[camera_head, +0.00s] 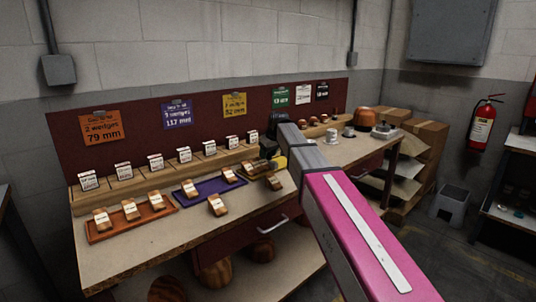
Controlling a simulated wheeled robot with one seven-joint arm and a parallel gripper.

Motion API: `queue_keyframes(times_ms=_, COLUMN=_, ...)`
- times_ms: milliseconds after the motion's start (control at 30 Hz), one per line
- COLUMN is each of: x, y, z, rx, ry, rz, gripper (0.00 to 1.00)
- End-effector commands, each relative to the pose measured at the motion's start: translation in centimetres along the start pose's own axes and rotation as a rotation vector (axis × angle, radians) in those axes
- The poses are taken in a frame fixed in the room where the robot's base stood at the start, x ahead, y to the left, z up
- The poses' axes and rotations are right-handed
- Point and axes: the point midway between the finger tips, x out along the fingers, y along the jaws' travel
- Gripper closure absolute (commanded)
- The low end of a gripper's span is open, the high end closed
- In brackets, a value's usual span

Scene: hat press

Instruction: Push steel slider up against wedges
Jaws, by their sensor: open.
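My gripper (257,168) is small and dark in the view, over the middle of the workbench beside a yellow part. Its fingers are hard to make out, and they look open with nothing clearly held. Wooden wedges with white labels lie on the orange tray (164,219) and on the purple tray (243,188). One wedge (217,205) sits at the purple tray's front edge, and another wooden piece (274,183) is just below my gripper. A grey metal piece (384,130) lies at the bench's far right; I cannot tell whether it is the steel slider.
Labelled blocks line a wooden rack (135,187) along the back. Coloured signs hang behind it, including an orange one (101,127). A brown hat block (367,118) and cups stand at the right end. My pink and grey arm hides part of the bench.

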Motion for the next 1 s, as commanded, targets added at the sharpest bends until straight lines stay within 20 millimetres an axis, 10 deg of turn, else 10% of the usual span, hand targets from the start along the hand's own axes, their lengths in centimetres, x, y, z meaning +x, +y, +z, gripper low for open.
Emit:
queue_keyframes(times_ms=700, x=-9.7, y=-0.1, z=0.0, rx=-0.001, ry=0.001, rz=-0.001, gripper=0.53)
queue_keyframes(times_ms=1000, x=-10.8, y=-0.1, z=0.0, rx=-0.001, ry=0.000, rz=-0.001, gripper=0.53)
